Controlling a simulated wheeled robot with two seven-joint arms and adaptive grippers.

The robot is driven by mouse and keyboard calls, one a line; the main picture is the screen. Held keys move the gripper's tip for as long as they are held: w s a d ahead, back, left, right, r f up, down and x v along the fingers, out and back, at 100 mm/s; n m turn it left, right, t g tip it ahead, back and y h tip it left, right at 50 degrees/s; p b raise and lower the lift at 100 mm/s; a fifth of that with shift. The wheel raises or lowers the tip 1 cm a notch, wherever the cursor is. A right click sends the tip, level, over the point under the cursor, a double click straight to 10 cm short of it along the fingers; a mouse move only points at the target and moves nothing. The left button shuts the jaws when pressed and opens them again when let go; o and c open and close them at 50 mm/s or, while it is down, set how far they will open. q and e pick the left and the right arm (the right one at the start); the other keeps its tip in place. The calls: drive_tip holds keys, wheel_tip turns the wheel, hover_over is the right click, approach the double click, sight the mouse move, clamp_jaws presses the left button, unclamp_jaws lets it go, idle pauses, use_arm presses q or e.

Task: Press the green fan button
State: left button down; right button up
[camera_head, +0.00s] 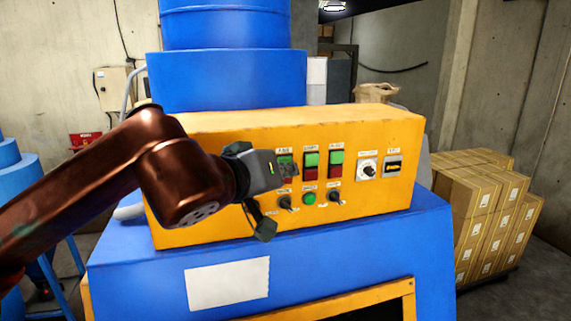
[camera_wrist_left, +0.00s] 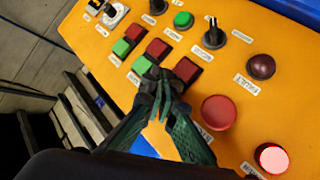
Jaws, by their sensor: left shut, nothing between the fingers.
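The yellow control panel (camera_head: 230,135) carries three green-over-red button pairs. The leftmost pair in the head view lies under a label that seems to read FAN; its green button (camera_head: 284,157) is partly covered by my left gripper (camera_head: 289,170). In the left wrist view the gripper (camera_wrist_left: 161,78) is shut and empty, with its fingertips at the pair nearest it. That pair's red button (camera_wrist_left: 187,69) shows beside the tips, while its green button is hidden behind the fingers. I cannot tell whether the tips touch it. My right gripper is not in view.
Close neighbours are the middle pair's green button (camera_head: 311,159), the right pair's green button (camera_head: 336,157), a round green button (camera_head: 309,199) and black knobs. Large round red buttons (camera_wrist_left: 218,112) sit on the panel. Stacked cartons (camera_head: 480,210) stand at right.

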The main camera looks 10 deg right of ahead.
use_arm(q)
drive_tip(key=shift+w, duration=0.1)
idle(0.3)
drive_tip(key=shift+w+p, duration=0.3)
drive_tip(key=shift+w, duration=0.05)
idle(0.3)
drive_tip(key=shift+w, duration=0.3)
drive_tip(key=shift+w+p, duration=0.15)
drive_tip(key=shift+p, duration=0.15)
idle(0.6)
drive_tip(key=shift+s+b, duration=0.35)
drive_tip(key=shift+s, duration=0.55)
